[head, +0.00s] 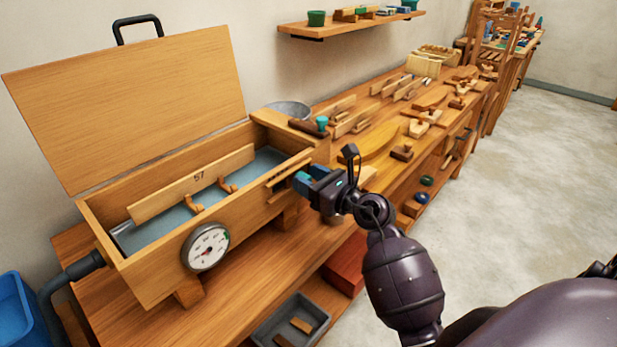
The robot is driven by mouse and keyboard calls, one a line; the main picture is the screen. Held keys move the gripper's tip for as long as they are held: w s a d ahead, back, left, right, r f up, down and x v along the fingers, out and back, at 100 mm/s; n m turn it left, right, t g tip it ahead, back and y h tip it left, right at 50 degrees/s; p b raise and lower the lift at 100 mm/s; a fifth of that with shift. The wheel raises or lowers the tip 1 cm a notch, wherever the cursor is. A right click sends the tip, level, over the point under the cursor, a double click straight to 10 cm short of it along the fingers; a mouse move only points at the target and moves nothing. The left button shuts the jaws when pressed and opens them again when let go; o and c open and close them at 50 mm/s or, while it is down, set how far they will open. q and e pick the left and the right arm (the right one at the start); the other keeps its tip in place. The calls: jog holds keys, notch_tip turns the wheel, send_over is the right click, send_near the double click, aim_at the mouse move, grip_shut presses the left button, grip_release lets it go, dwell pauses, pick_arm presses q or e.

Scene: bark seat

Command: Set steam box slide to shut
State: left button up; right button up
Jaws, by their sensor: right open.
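The wooden steam box (145,283) stands on the bench at left with its lid (135,105) raised. A small wooden slide piece (288,172) sits on the upper right of the box's front wall. My right gripper (303,180) is open, its blue fingertips right beside the slide's right end. I cannot tell whether they touch it, and the slide's right end is partly hidden. My left gripper is out of view.
A round dial gauge (206,247) is on the box front, and a dark hose (72,272) joins its left end. A metal bowl (288,110) and a teal cup (322,122) stand behind. Wooden parts crowd the bench to the right. A grey tray (291,322) lies below; the floor at right is clear.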

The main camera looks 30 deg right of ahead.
jog(key=shift+w+a, duration=0.1)
jog(key=shift+w, duration=0.15)
grip_shut()
